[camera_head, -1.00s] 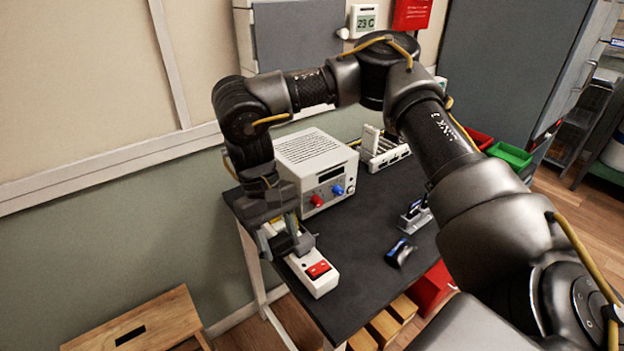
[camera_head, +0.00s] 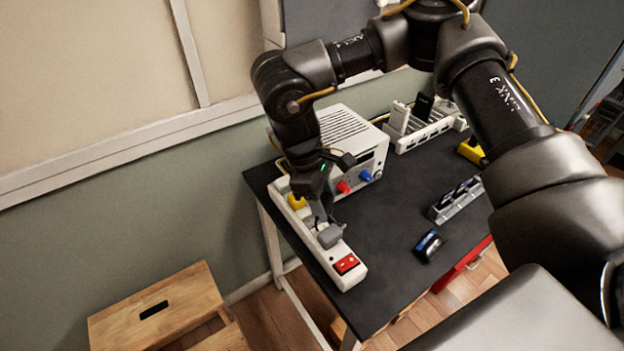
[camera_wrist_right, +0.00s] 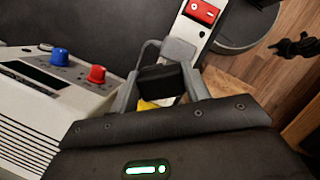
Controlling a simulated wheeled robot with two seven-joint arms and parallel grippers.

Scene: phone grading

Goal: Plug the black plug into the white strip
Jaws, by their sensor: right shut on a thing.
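The white strip (camera_head: 346,253) lies along the table's left edge, with a red switch at its near end; this end also shows in the right wrist view (camera_wrist_right: 191,28). A yellow plug (camera_head: 296,202) and a grey plug (camera_head: 330,235) sit on it. My right gripper (camera_head: 319,212) points down over the strip between these two plugs. In the right wrist view it is shut on the black plug (camera_wrist_right: 160,78). The plug's underside is hidden, so I cannot tell whether it is in a socket. My left gripper is not in view.
A white power supply (camera_head: 345,135) with red and blue knobs stands close beside my right gripper. A white rack (camera_head: 430,128) is at the back. A small grey holder (camera_head: 457,200) and a dark blue-black device (camera_head: 428,245) lie to the right. The table middle is clear.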

